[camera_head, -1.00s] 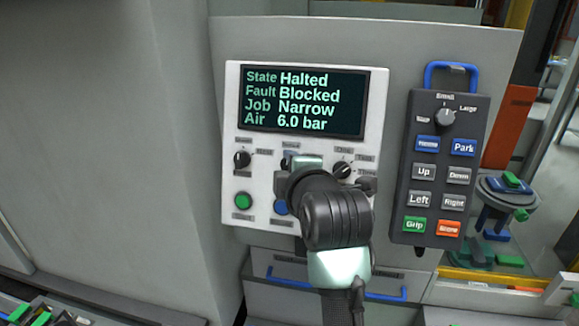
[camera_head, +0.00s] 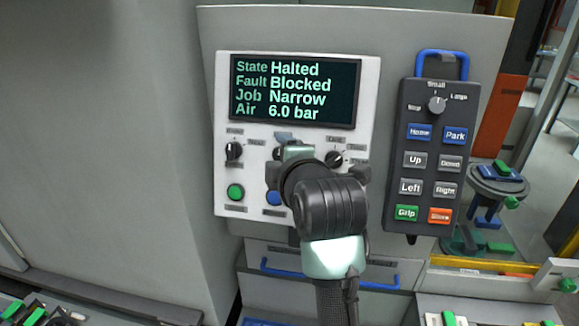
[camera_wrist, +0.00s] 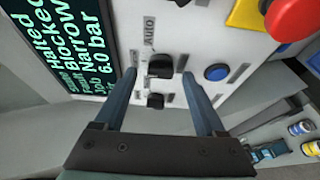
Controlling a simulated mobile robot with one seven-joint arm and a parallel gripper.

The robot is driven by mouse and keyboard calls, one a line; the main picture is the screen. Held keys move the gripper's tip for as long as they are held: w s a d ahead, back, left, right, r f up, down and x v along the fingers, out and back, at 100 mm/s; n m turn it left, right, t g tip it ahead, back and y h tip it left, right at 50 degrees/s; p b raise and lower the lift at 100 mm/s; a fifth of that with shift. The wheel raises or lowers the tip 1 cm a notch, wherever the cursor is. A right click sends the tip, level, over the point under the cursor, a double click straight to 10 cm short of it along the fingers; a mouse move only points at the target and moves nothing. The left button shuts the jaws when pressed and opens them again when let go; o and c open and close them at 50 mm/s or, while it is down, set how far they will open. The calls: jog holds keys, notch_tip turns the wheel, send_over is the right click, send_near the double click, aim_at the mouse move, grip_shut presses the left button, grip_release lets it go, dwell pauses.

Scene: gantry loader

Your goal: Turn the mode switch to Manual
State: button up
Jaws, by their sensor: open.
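The control panel (camera_head: 225,110) carries a row of black rotary knobs under its screen. In the wrist view, a black knob (camera_wrist: 160,65) has an AUTO label (camera_wrist: 149,30) by it and looks like the mode switch. Which way it points is too small to tell. In the head view my gripper (camera_head: 297,152) covers most of this middle knob. In the wrist view my gripper (camera_wrist: 160,76) is open, its fingertips on either side of that knob. I cannot tell whether they touch it. Another black knob (camera_wrist: 155,101) sits lower between the fingers.
The screen (camera_head: 295,90) reads Halted, Blocked, Narrow, 6.0 bar. A blue button (camera_wrist: 217,72) lies near one finger. A green button (camera_head: 235,191) and side knobs (camera_head: 234,151) are close by. A pendant (camera_head: 432,150) hangs right. A red button (camera_wrist: 293,15) shows in the wrist view.

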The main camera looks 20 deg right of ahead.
jog(key=b+v, duration=0.3)
jog(key=v, duration=0.9)
jog(key=shift+s, duration=0.2)
jog(key=shift+a, duration=0.1)
jog(key=a+r+m+t+y, duration=0.1)
jog(key=a+r+m+t, duration=0.65)
jog(key=a+r, duration=0.4)
jog(key=s+a+r+m+t, duration=0.2)
jog(key=s+r+m+t, duration=0.1)
jog(key=s+r, duration=0.1)
jog(key=s+a+r+m+t+y, duration=0.1)
jog(key=s+a+r+m+t, duration=0.2)
jog(key=r, duration=0.4)
jog(key=shift+s+a+r+m, duration=0.2)
jog(key=shift+s+a+m, duration=0.05)
jog(key=shift+s+m, duration=0.35)
